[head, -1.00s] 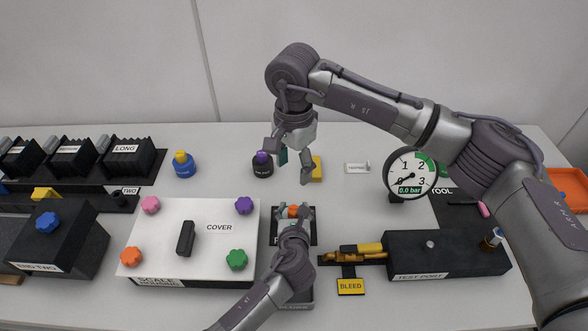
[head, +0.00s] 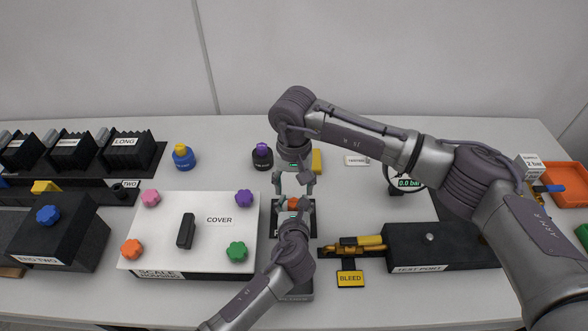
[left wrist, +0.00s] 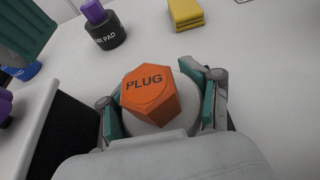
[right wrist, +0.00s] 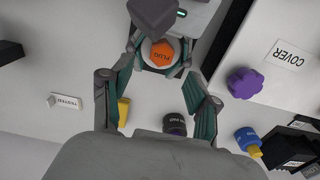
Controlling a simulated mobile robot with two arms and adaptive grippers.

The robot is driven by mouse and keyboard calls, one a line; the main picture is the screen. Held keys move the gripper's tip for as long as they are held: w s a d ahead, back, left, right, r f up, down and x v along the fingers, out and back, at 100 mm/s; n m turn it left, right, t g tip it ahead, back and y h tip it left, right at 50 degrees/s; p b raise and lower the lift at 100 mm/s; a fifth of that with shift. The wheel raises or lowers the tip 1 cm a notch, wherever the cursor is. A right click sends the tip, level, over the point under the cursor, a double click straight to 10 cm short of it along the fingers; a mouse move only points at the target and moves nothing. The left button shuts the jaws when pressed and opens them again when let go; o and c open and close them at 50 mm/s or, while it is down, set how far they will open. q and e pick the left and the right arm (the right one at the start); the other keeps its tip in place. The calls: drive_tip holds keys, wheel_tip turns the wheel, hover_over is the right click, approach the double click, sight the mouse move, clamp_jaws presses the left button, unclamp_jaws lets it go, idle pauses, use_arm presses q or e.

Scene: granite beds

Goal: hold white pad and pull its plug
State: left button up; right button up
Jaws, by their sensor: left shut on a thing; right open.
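The orange hex plug (left wrist: 150,92), marked PLUG, sits on the round white pad (left wrist: 187,108) in the left wrist view. My left gripper (left wrist: 163,115) is shut around the pad, one finger on each side. The plug also shows in the head view (head: 293,203) and the right wrist view (right wrist: 162,52). My right gripper (head: 294,186) points down just above the plug, its fingers open and apart. In the right wrist view the plug lies between and beyond its fingers. The pad is mostly hidden by my left gripper in the head view.
The white COVER plate (head: 215,225) with coloured knobs is on the left. The black TEST PORT block (head: 450,250) and yellow BLEED tag (head: 350,279) are on the right. A purple-topped bottle (head: 262,157) and yellow block (head: 317,162) stand behind.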

sight(294, 199)
drive_tip(key=shift+f, duration=2.25)
clamp_jaws()
drive_tip(key=shift+r, duration=0.7)
drive_tip(key=shift+r, duration=1.85)
